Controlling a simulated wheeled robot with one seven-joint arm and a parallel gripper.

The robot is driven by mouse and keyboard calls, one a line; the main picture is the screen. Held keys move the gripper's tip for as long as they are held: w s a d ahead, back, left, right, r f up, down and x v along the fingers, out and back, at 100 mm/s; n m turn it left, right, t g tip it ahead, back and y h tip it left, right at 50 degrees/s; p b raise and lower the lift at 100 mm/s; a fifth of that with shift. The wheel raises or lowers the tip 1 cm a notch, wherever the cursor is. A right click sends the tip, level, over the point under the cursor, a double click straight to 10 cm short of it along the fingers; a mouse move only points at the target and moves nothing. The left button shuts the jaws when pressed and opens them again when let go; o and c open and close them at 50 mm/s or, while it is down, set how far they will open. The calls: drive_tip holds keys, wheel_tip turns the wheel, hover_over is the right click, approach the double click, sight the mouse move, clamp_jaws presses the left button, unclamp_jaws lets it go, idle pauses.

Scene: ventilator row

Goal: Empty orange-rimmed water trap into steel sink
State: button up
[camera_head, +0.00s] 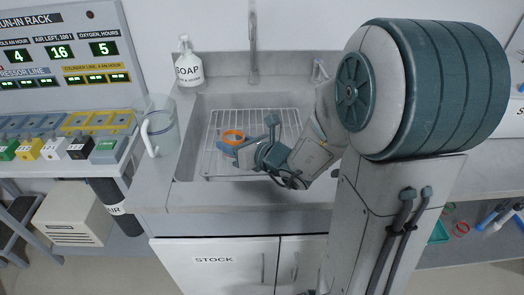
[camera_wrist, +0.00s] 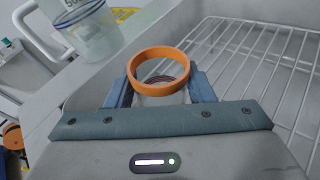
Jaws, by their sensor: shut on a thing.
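The orange-rimmed water trap (camera_head: 233,137) is over the steel sink (camera_head: 188,150), above the wire rack in its basin. My gripper (camera_head: 236,151) is shut on the trap, with one finger on each side below the rim. In the wrist view the trap (camera_wrist: 160,56) sits between the blue fingers of my gripper (camera_wrist: 161,88), its round orange mouth facing the camera. Its lower body is mostly hidden by my gripper, and I cannot tell whether water is inside.
A wire rack (camera_head: 212,132) lies in the sink under the tap (camera_head: 253,60). A soap bottle (camera_head: 188,66) stands at the back left rim. A clear jug (camera_head: 160,122) stands on the counter left of the sink. A panel rack (camera_head: 62,60) is further left.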

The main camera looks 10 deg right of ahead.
drive_tip(key=shift+s+a+r+n+b, duration=0.3)
drive_tip(key=shift+a+n+b, duration=0.35)
drive_tip(key=shift+b, duration=0.35)
drive_tip(key=shift+s+a+r+n+h+b, duration=0.1)
drive_tip(key=shift+s+r+n+h+b, duration=0.1)
drive_tip(key=shift+n+h+b, duration=0.1)
